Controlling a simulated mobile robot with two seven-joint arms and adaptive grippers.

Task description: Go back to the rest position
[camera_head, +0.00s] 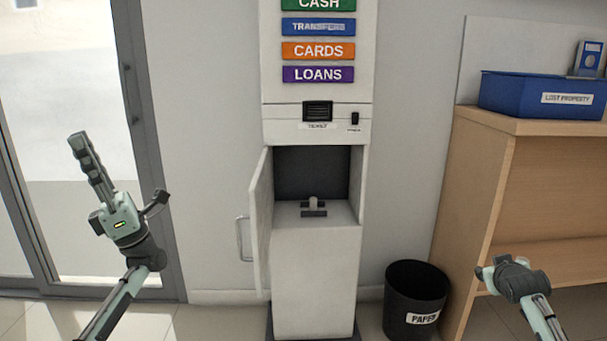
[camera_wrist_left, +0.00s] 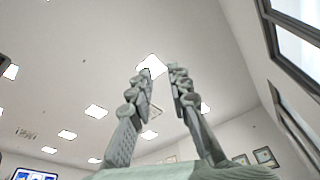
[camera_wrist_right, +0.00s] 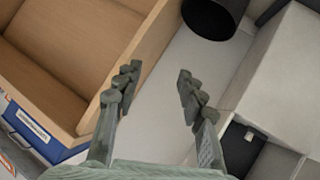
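My left gripper (camera_head: 84,152) is raised at the left of the head view, fingers pointing up. In the left wrist view its fingers (camera_wrist_left: 159,76) stand apart with nothing between them, against the ceiling. My right gripper (camera_head: 510,274) is low at the right of the head view, seen from behind, its fingers hidden there. In the right wrist view its fingers (camera_wrist_right: 158,78) are apart and empty above the floor. Neither gripper touches anything.
A white ticket kiosk (camera_head: 315,270) stands in the middle, its door (camera_head: 262,215) open to the left. A black paper bin (camera_head: 414,295) stands right of it. A wooden shelf (camera_head: 545,190) carries a blue lost property box (camera_head: 530,95). A glass door (camera_head: 75,90) is at left.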

